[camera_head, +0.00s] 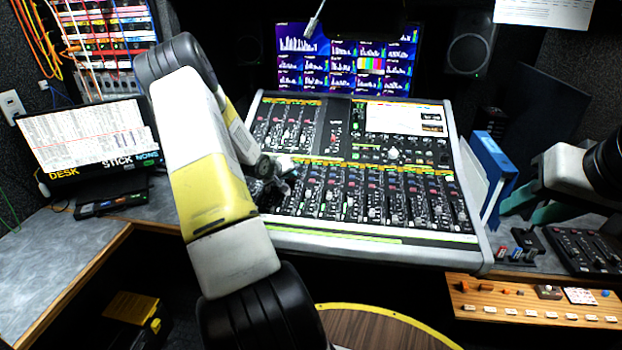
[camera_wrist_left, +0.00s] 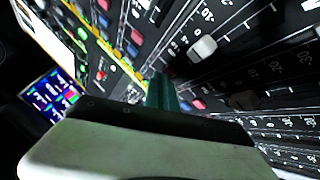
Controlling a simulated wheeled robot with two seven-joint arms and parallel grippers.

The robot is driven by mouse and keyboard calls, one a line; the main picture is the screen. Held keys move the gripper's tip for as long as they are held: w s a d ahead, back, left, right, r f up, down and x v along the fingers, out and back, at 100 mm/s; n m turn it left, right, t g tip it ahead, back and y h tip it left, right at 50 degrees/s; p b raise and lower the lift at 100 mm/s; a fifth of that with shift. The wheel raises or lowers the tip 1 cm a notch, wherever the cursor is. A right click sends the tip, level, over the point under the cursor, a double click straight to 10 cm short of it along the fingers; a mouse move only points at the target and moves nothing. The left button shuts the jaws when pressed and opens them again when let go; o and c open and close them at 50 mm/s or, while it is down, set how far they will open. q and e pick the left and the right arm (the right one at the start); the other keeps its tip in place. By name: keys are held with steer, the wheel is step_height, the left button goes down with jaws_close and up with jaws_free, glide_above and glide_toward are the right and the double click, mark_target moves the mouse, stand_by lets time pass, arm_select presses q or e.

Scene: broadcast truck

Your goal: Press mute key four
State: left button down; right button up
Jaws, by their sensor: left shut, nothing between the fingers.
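The mixing console (camera_head: 372,238) stands in the middle of the head view, its sloped panel full of fader strips and rows of small coloured keys. My left gripper (camera_head: 282,180) is shut and empty over the left part of the lower fader bank. In the left wrist view its green fingertips (camera_wrist_left: 160,94) are together, close over the panel. A pink-red key (camera_wrist_left: 198,104) shows just right of the tips, and a white fader cap (camera_wrist_left: 202,48) above it. I cannot tell which key is mute key four or whether the tips touch one. My right gripper (camera_head: 532,207) is at the right, its teal fingers apart.
A laptop (camera_head: 88,140) stands on the left desk. A monitor wall (camera_head: 345,60) is behind the console. Blue binders (camera_head: 495,165) stand at the console's right, near my right gripper. A small control box (camera_head: 585,248) and a wooden key panel (camera_head: 530,300) lie at lower right.

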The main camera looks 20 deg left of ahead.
stand_by(0.3)
arm_select(q)
steer(key=shift+s+r, duration=0.15)
steer(key=shift+r, duration=0.65)
steer(key=shift+r, duration=0.1)
steer(key=r, duration=0.5)
steer(key=shift+s+d+r, duration=0.1)
steer(key=shift+s+r, duration=0.3)
